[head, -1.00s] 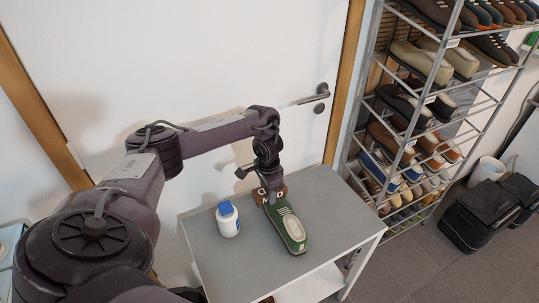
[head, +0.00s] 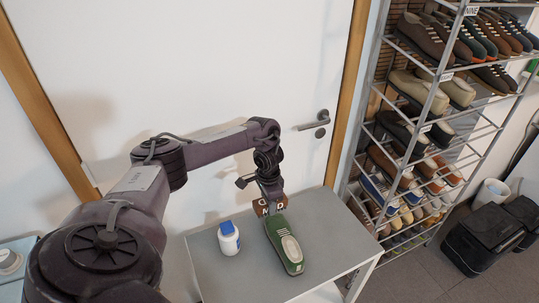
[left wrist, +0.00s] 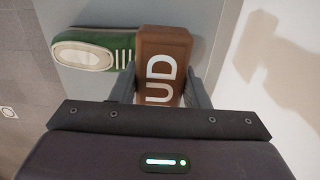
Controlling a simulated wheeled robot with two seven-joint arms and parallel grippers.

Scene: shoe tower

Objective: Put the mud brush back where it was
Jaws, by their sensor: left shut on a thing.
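The mud brush is a brown block with white letters (head: 261,208). It also shows in the left wrist view (left wrist: 162,60), where "UD" can be read. My left gripper (head: 270,203) is shut on the brush, with one finger on each side of it. A green shoe (head: 284,246) with a pale top lies right beside the brush on the grey table (head: 215,275). The shoe also shows in the left wrist view (left wrist: 90,52). I cannot tell whether the brush rests on the table. My right gripper is not in view.
A white bottle with a blue cap (head: 229,240) stands on the table left of the shoe. A metal rack (head: 445,70) full of shoes stands at the right. The table's front right is bare.

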